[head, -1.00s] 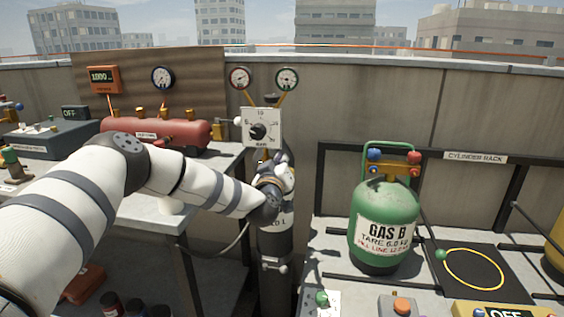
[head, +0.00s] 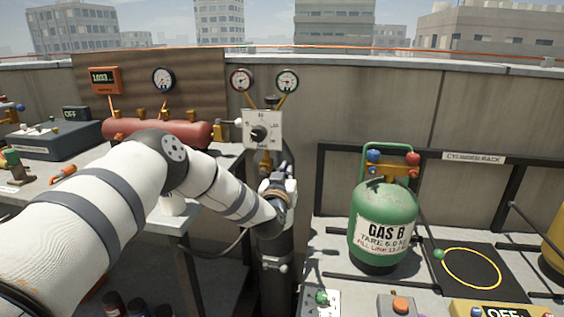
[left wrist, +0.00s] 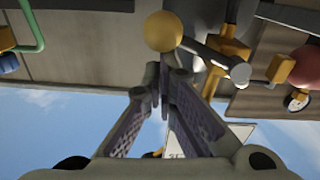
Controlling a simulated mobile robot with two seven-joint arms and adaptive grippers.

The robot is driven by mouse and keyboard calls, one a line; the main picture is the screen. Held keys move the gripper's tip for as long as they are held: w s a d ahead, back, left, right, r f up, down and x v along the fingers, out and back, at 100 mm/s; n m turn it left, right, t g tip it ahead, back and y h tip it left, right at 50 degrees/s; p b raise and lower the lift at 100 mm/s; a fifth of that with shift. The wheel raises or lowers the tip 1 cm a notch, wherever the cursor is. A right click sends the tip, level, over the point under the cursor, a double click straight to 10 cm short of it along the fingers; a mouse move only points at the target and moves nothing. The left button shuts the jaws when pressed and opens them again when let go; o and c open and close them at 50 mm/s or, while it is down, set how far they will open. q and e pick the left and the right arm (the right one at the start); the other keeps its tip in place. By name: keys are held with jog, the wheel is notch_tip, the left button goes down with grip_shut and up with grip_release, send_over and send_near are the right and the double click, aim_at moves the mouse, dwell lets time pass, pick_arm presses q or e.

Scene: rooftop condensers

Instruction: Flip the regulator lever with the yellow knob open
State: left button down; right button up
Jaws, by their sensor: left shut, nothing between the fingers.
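The yellow knob (left wrist: 164,31) shows in the left wrist view, just beyond my fingertips. A small gap or near contact cannot be told apart. My left gripper (left wrist: 165,78) is shut and empty. In the head view my left gripper (head: 286,183) is in front of the dark cylinder (head: 273,245), below the regulator's dial plate (head: 262,130). There the yellow knob is not distinguishable, likely hidden by the hand. A grey rod with a white ball (left wrist: 240,72) lies right of the knob; the white ball also shows left of the dial plate (head: 238,122). My right gripper is not in view.
Two gauges (head: 287,80) stand above the dial plate. The workbench (head: 205,178) with a red tank (head: 160,133) is to the left. A green GAS B cylinder (head: 381,225) stands to the right, by the cylinder rack (head: 474,157).

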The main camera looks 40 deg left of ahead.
pick_arm(q)
notch_tip(320, 180, down, 2)
jog(key=m, duration=0.4)
jog(key=shift+f, duration=0.25)
jog(key=shift+s+a+f+m+b, duration=0.25)
jog(key=shift+a+f+m, duration=0.4)
jog(key=shift+m, duration=1)
jog(key=shift+s+a+f+m+b, duration=0.25)
jog(key=shift+f+m, duration=0.75)
jog(key=shift+m, duration=0.6)
jog(key=shift+s+a+f+m+b, duration=0.2)
jog(key=shift+a+f+m, duration=0.5)
jog(key=shift+m, duration=0.95)
jog(key=shift+d+f, duration=0.1)
